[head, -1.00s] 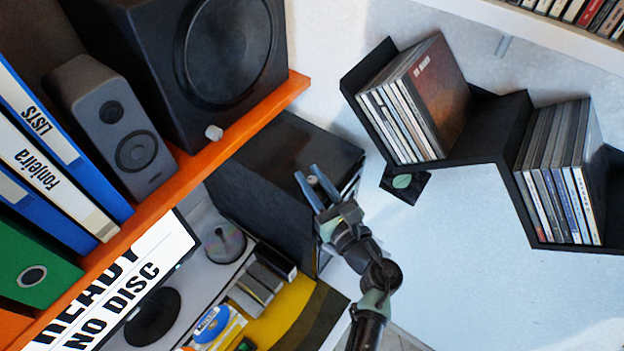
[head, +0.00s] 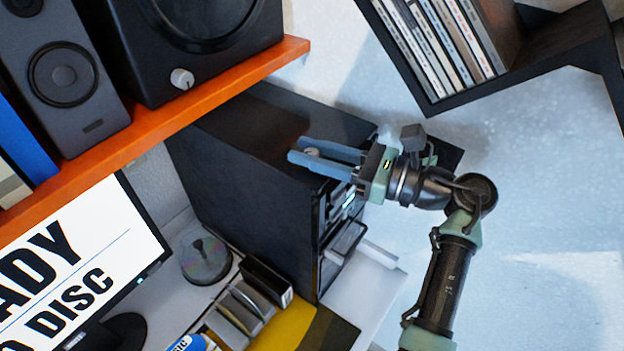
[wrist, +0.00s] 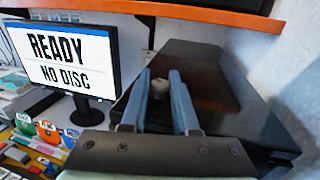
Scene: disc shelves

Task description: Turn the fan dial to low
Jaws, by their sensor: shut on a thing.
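The small pale fan dial (head: 312,152) sits on top of the black computer tower (head: 240,190), near its front edge. It also shows in the wrist view (wrist: 160,84). My gripper (head: 298,149) reaches in from the right with its two blue-grey fingers around the dial, one on each side. In the wrist view the fingers (wrist: 160,74) flank the dial, and they are shut on it. No markings on the dial can be read, so its setting cannot be told.
An orange shelf (head: 150,131) with a black subwoofer (head: 215,35) and a grey speaker (head: 65,75) overhangs the tower. The subwoofer has its own pale knob (head: 181,79). A monitor (head: 75,265) and disc spindle (head: 205,262) stand left. A black disc shelf (head: 445,98) hangs right.

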